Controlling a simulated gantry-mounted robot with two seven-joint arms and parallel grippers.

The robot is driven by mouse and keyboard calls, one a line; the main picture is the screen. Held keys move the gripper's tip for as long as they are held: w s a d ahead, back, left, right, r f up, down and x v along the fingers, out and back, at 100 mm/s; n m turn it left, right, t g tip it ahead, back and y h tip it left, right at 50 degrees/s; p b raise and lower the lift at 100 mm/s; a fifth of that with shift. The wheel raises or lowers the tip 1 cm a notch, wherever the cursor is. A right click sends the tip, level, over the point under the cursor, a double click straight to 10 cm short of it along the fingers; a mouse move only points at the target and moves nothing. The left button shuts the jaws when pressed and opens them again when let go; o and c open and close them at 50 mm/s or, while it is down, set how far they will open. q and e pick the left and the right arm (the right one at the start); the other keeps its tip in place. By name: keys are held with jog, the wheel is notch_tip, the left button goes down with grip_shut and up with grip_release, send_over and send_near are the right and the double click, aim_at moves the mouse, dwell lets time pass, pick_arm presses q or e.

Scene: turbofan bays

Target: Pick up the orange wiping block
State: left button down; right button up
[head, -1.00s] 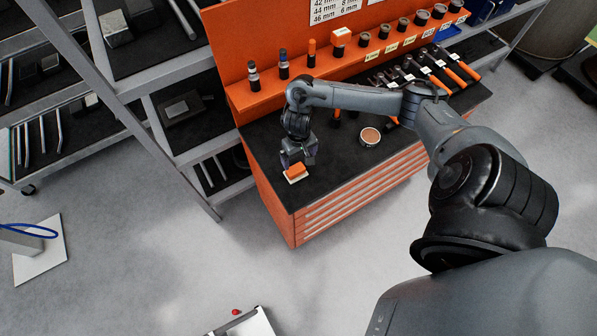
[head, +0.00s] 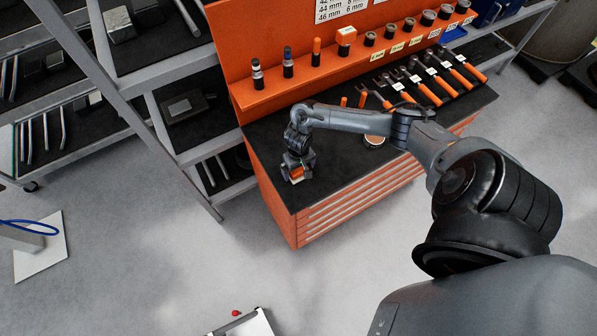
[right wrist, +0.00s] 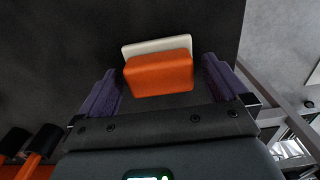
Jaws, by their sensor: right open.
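The orange wiping block (head: 297,173) lies near the front left corner of the black workbench top (head: 330,183), with a pale layer along one side. In the right wrist view the orange wiping block (right wrist: 160,74) lies between the two purple-padded fingers, with a gap on each side. My right gripper (head: 298,176) is open and down around the block; it also shows in the right wrist view (right wrist: 161,88). The gripper partly hides the block in the head view. My left gripper is not in view.
Several orange-handled tools (head: 440,82) and a round tin (head: 374,141) are on the bench farther right. A ledge (head: 330,68) with sockets and bits runs along the orange back panel. Grey shelving (head: 165,120) stands close at the left.

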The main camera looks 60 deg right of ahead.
jog(key=shift+f, duration=0.25)
jog(key=shift+c, duration=0.3)
jog(key=c, duration=0.9)
jog(key=shift+r, duration=0.15)
jog(key=shift+r, duration=0.5)
notch_tip(320, 180, up, 2)
jog(key=shift+r, duration=0.25)
jog(key=s+d+r, duration=0.2)
jog(key=s, duration=0.1)
jog(key=s+d+r, duration=0.2)
jog(key=s, duration=0.1)
jog(key=s+d+r+p, duration=0.1)
jog(key=s+d+r, duration=0.1)
jog(key=s+r, duration=0.1)
jog(key=shift+s+d+r, duration=0.1)
jog(key=shift+s+d, duration=0.2)
